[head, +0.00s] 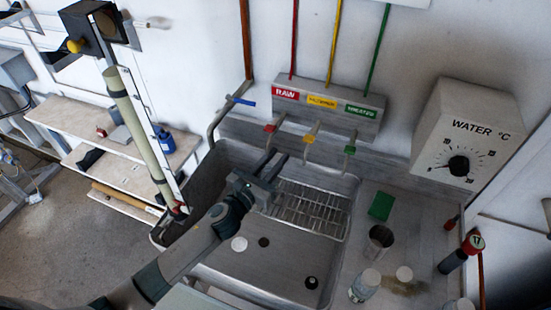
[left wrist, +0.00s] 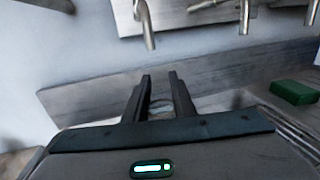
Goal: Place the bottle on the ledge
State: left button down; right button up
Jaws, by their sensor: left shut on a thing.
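My left gripper (head: 273,163) reaches over the sink towards its back edge. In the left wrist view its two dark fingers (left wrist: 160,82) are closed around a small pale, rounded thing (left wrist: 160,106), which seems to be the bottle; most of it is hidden. In the head view I cannot make out the held thing. A grey metal ledge (head: 378,165) runs along the wall behind the sink. It also shows beyond the fingers in the left wrist view (left wrist: 85,104). My right gripper is not in view.
The sink (head: 250,270) has a wire rack (head: 315,205). Red, yellow and green taps (head: 311,138) overhang its back. A green block (head: 381,205), a grey cup (head: 380,243) and a white-topped container (head: 365,286) stand on the right counter. A long tube (head: 140,130) stands left.

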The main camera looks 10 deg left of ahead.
pick_arm(q)
jog(key=c, duration=1.5)
grip_release()
jog(key=shift+f, duration=0.1)
jog(key=shift+r, duration=0.25)
jog(key=shift+s+a+f, duration=0.1)
jog(key=shift+s+f, duration=0.05)
jog(key=shift+s, duration=0.15)
jog(key=b+v, duration=0.3)
jog(key=v, duration=0.7)
jog(key=shift+s, duration=0.1)
jog(key=shift+s+a, duration=0.25)
jog(key=shift+s, duration=0.25)
